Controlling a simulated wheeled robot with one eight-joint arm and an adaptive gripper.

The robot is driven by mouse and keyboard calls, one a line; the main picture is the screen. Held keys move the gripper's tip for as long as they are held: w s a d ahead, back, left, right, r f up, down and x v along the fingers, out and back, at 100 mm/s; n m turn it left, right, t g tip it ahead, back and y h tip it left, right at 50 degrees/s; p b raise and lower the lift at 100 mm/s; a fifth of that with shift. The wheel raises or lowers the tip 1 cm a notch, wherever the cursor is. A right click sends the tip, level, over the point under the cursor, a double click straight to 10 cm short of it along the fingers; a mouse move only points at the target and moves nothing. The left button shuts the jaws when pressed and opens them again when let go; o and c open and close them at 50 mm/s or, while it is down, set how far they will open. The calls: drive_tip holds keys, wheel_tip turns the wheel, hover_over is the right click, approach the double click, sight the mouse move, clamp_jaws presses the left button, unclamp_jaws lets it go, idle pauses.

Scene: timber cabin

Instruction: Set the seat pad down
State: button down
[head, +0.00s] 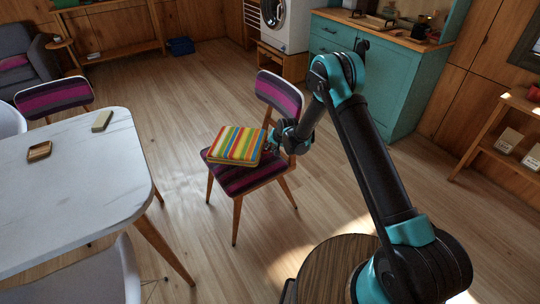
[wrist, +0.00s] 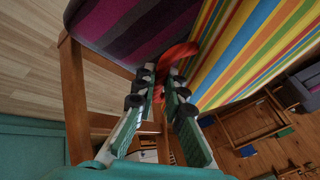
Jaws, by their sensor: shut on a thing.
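The seat pad (head: 237,145) has bright yellow, orange, red, blue and green stripes. In the head view it is over the purple and dark striped seat of a wooden chair (head: 238,181); I cannot tell whether it rests fully on the seat. My gripper (head: 277,139) is at the pad's right side, near the chair's backrest. In the wrist view, my gripper (wrist: 164,80) is shut on a red loop (wrist: 174,54) at the edge of the pad (wrist: 262,42). The pad's underside is hidden.
A white table (head: 75,195) stands at left with a small wooden tray (head: 39,151) and a pale block (head: 102,121) on it. Another striped chair (head: 54,97) is behind it. A round dark wooden top (head: 335,265) is in front. Open floor lies behind the chair.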

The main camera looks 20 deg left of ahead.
drive_tip(key=shift+f, duration=2.4)
drive_tip(key=c, duration=1.6)
unclamp_jaws()
drive_tip(key=v, duration=1.2)
drive_tip(key=s+d+r+h, duration=0.1)
drive_tip(key=s+d+r, duration=0.3)
drive_tip(key=d+r, duration=0.7)
drive_tip(key=s+d+r+h, duration=0.1)
drive_tip(key=s+d+r, duration=0.2)
drive_tip(key=d+r, duration=0.85)
drive_tip(key=s+d+f+h, duration=0.2)
drive_tip(key=s+d+h, duration=0.1)
drive_tip(key=s+d, duration=1.9)
drive_tip(key=s, duration=0.2)
drive_tip(key=shift+s+d+f, duration=0.2)
drive_tip(key=shift+s+d, duration=0.05)
drive_tip(key=shift+d, duration=0.1)
